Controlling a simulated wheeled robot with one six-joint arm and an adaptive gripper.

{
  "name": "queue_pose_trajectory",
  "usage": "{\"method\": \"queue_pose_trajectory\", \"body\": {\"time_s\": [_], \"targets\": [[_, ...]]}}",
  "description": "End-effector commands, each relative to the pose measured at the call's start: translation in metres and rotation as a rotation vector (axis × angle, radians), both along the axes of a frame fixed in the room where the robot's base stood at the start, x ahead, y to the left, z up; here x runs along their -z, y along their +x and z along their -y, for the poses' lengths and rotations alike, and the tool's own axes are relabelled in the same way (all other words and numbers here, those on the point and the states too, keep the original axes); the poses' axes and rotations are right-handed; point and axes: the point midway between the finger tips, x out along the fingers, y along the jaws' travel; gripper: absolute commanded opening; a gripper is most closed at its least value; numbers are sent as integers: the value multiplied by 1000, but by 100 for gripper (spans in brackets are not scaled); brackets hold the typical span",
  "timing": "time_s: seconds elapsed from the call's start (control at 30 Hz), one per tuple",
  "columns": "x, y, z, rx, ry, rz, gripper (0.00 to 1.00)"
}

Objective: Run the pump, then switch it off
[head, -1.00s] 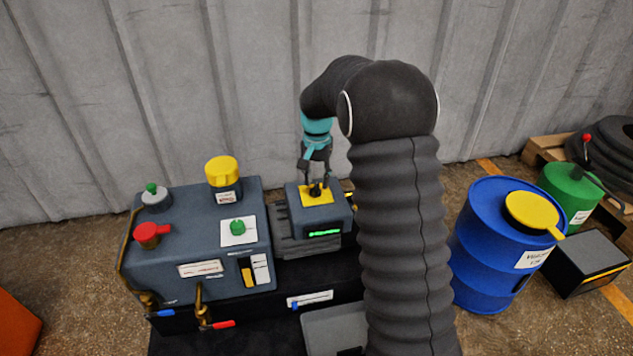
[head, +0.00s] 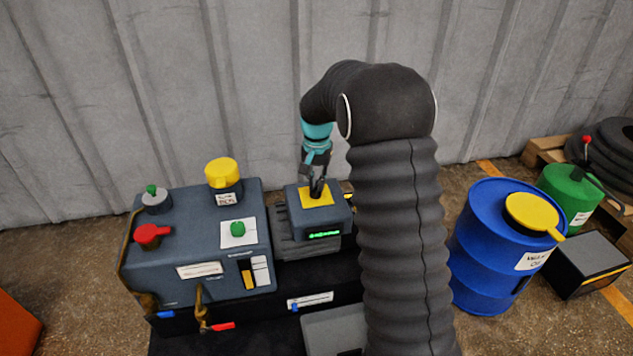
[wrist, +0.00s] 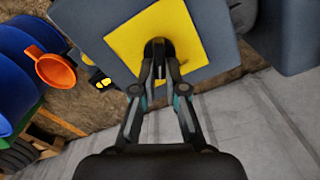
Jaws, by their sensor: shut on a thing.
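The pump (head: 200,240) is a dark blue-grey machine on a black base. On its right part is a switch box (head: 337,222) with a yellow plate (head: 316,199) on top and a lit green display (head: 324,235) on its front. A black switch knob sits at the middle of the plate, mostly covered by my fingers in the head view. My gripper (head: 317,188) points down at the plate and is shut on the black knob. In the wrist view the fingers (wrist: 160,70) close on the knob (wrist: 158,48) at the middle of the yellow plate (wrist: 190,25).
A yellow cap (head: 222,172), red handle (head: 151,235) and green knob (head: 238,227) stand on the pump's left part. A blue drum (head: 490,245) and green can (head: 570,190) stand right of my arm. A wall (head: 200,80) runs behind.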

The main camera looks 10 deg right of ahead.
Motion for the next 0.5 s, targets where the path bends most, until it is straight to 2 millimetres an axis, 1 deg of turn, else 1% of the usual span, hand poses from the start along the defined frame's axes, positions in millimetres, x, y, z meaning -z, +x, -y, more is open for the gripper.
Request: {"method": "queue_pose_trajectory", "body": {"time_s": [0.27,0.5], "targets": [[-2,1,-2,-153,0,-1,0],[-2,1,-5,-371,0,0,0]]}}
